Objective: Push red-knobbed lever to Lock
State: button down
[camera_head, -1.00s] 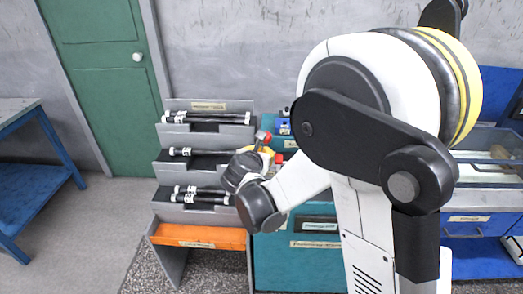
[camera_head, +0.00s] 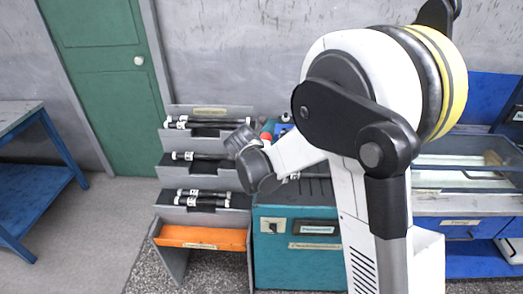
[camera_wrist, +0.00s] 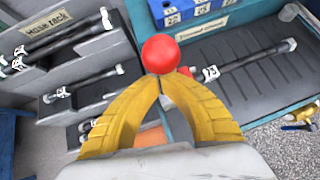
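The red knob (camera_wrist: 160,54) of the lever is at the upper middle of the wrist view, right at the tips of my gripper (camera_wrist: 159,79). My yellow fingers come together just below the knob and look shut. Whether they touch the knob or only line up with it, I cannot tell. The lever's shaft is hidden. In the head view part of a red knob (camera_head: 266,137) shows just beyond my wrist, and my fingers are hidden there. A second small red part (camera_wrist: 185,72) shows to the right of the fingertips in the wrist view.
A grey hose rack (camera_head: 210,111) with several black hoses stands left of the teal cabinet (camera_head: 275,273). An orange tray (camera_head: 200,237) is at the rack's base. A blue bin (camera_wrist: 190,8) sits behind the knob. A black hose (camera_wrist: 255,61) lies on the cabinet's dark top.

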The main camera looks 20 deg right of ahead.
jog(key=shift+g+y, duration=0.3)
jog(key=shift+g, duration=0.3)
jog(key=shift+w+d+r+p, duration=0.1)
jog(key=shift+w+d+p, duration=0.2)
jog(key=shift+w, duration=0.55)
jog(key=shift+w+d+r+p, duration=0.15)
jog(key=shift+w+d+p, duration=0.1)
jog(key=shift+w, duration=0.6)
jog(key=shift+w+d+r+p, duration=0.1)
jog(key=shift+w+d+p, duration=0.2)
jog(key=shift+w, duration=0.55)
jog(key=w+p+v, duration=0.1)
jog(key=p+v, duration=0.3)
jog(key=v, duration=0.9)
jog(key=shift+r, duration=0.4)
